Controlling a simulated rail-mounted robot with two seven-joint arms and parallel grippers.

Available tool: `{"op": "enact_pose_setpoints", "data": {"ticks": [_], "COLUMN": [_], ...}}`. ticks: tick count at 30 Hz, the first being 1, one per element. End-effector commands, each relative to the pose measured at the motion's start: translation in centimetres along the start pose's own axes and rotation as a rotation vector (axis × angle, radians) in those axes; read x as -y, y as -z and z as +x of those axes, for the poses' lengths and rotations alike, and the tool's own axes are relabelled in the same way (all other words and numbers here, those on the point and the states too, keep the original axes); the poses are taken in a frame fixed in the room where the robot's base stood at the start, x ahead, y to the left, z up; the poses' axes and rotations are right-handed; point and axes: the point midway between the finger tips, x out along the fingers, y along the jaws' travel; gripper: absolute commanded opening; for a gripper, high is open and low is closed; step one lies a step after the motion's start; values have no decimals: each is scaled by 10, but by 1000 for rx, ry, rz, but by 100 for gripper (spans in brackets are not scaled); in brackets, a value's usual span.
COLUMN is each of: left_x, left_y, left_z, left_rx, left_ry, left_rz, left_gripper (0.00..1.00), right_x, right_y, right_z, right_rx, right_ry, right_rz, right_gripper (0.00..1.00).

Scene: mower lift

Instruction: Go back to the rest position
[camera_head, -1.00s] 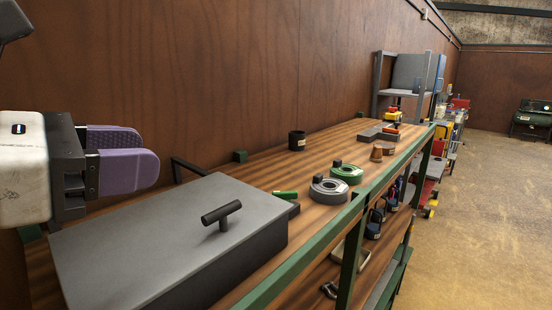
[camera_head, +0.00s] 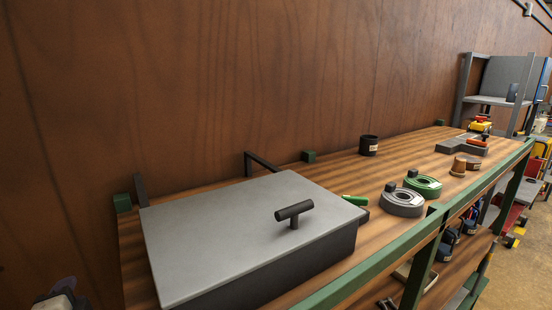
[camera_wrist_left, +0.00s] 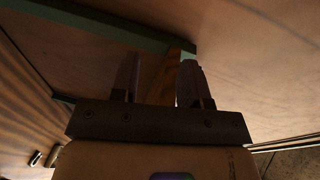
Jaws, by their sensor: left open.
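My left gripper (camera_head: 62,290) shows only in part at the lower left corner of the head view, below and left of the grey box. In the left wrist view its two fingers stand apart (camera_wrist_left: 160,82), with nothing seen held between them. A green bar and brown wooden surfaces show beyond the fingers there. My right gripper is in neither view.
A grey box (camera_head: 240,225) with a black T-handle (camera_head: 295,212) sits on the wooden bench (camera_head: 340,188). A grey ring (camera_head: 403,204), a green ring (camera_head: 424,186) and a black cup (camera_head: 369,145) stand farther along. A brown wall (camera_head: 200,90) rises behind.

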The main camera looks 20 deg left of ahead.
Motion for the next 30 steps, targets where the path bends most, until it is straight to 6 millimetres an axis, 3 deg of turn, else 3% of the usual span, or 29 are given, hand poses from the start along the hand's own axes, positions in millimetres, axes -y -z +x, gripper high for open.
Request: {"op": "enact_pose_setpoints", "data": {"ticks": [1, 6, 12, 15, 21, 30], "left_x": [-40, -149, -250, -289, -338, -373], "left_y": [-7, -10, 0, 9, 26, 40], "left_z": [-7, -46, -115, -155, -220, -285], "left_rx": [20, 35, 54, 73, 127, 224], "left_ry": [-100, -385, -680, -811, -1013, -1196], "left_rz": [-35, -136, -275, -351, -478, -619], "left_gripper": [42, 42, 42, 42, 42, 42], "right_x": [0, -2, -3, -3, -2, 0], "right_y": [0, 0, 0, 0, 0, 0], "right_z": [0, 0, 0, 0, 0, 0], "right_rx": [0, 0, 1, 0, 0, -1], "right_ry": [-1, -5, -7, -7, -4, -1], "right_rz": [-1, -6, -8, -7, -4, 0], "right_gripper": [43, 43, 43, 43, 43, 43]}}
